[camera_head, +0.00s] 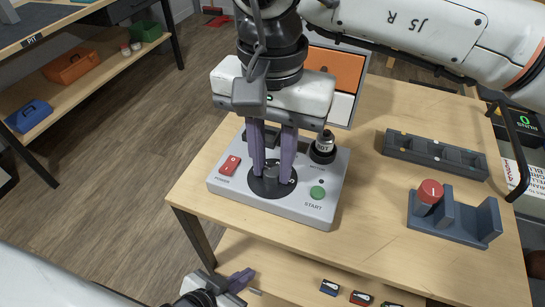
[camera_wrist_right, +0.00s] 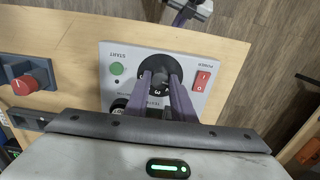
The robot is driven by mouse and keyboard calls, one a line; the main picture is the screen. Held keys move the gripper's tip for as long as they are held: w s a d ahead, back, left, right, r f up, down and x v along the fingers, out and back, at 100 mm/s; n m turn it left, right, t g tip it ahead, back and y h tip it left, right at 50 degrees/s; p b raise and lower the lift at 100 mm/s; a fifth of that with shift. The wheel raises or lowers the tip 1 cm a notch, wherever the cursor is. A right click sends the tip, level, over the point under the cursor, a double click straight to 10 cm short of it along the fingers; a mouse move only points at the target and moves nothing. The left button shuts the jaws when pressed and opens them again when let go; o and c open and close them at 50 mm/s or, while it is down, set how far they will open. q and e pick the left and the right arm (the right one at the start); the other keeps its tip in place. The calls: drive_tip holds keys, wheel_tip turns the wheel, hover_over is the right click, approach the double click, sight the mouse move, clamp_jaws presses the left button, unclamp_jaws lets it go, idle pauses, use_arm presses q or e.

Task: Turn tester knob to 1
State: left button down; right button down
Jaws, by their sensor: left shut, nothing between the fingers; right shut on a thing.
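The tester (camera_head: 228,188) is a light grey box on the wooden bench, with a red power switch (camera_head: 229,167) and a green start button (camera_head: 317,192). Its knob (camera_head: 271,172) sits on a round black dial between them. My right gripper (camera_head: 272,178) points down and is shut on the knob, one purple finger on each side. In the right wrist view, the dial (camera_wrist_right: 151,62) shows a 3 near the fingers. The knob's pointer and most other numbers are hidden or too small to read. My left gripper (camera_head: 243,282) is shut and empty, low beside the bench's front edge.
A dark cylinder (camera_head: 325,143) stands in the tester's socket. To the right lie a grey slotted tray (camera_head: 434,155) and a dark block (camera_head: 466,222) with a red-topped cylinder (camera_head: 430,192). Small packs (camera_head: 361,298) lie on the lower shelf.

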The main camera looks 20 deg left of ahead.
sight(272, 170)
drive_tip(key=c, duration=1.5)
unclamp_jaws()
wheel_tip(272, 170, up, 10)
drive_tip(key=shift+r+p, duration=0.2)
drive_tip(key=shift+p, duration=0.3)
